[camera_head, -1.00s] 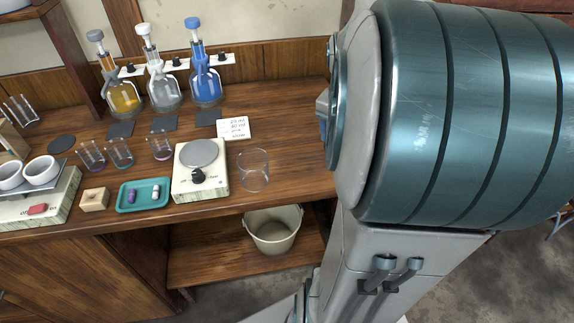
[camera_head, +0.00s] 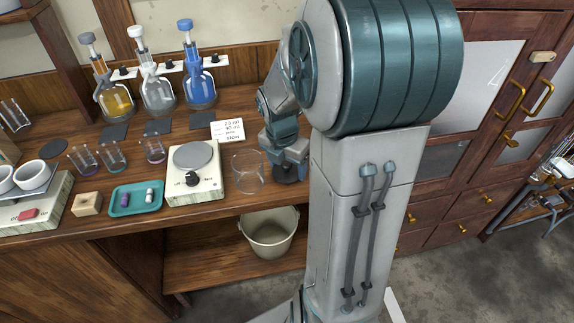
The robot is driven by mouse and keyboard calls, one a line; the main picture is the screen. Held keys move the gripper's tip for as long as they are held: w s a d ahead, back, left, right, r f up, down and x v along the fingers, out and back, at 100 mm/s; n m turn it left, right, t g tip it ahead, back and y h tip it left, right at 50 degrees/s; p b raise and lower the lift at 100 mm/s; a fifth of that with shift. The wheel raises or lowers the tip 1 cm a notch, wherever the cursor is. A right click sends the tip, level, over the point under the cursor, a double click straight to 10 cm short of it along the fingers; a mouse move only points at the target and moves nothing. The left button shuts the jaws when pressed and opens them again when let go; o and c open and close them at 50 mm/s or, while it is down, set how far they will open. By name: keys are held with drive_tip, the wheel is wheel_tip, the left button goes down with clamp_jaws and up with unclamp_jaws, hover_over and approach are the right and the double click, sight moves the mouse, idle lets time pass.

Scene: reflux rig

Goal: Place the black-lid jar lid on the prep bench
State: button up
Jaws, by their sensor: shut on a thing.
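The prep bench (camera_head: 245,202) is a long brown wooden worktop from the left to the middle. My gripper (camera_head: 288,177) points down close over the bench's right part, just right of an empty glass beaker (camera_head: 247,172). It is shut on a small dark thing at its tips, which fits the black jar lid, though its outline is mostly hidden by the gripper. I cannot tell whether it touches the bench. No jar is clearly visible; my arm covers the bench's right end.
A hot plate (camera_head: 206,189) and a teal tray (camera_head: 121,203) stand left of the beaker. A white note card (camera_head: 228,130) lies behind. Several flasks, including a blue one (camera_head: 201,91), line the back. A bucket (camera_head: 270,238) sits below.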

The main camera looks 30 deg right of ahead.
sight(283, 175)
drive_tip(key=shift+f, duration=0.15)
drive_tip(key=o, duration=1)
wheel_tip(283, 175, up, 11)
drive_tip(key=a+p, duration=0.1)
drive_tip(key=p, duration=0.1)
drive_tip(key=shift+s+a+f+m+t+y, duration=0.25)
drive_tip(key=shift+s+a+m, duration=1.7)
drive_tip(key=shift+m, duration=2.05)
drive_tip(key=shift+s+a+f+m+t+y, duration=0.1)
drive_tip(key=shift+s+a+m+t+y, duration=0.25)
drive_tip(key=shift+s+a+m, duration=2.6)
drive_tip(key=shift+s+a+f+m+t+y, duration=0.25)
drive_tip(key=shift+s+a+m, duration=0.6)
drive_tip(key=shift+m, duration=4.2)
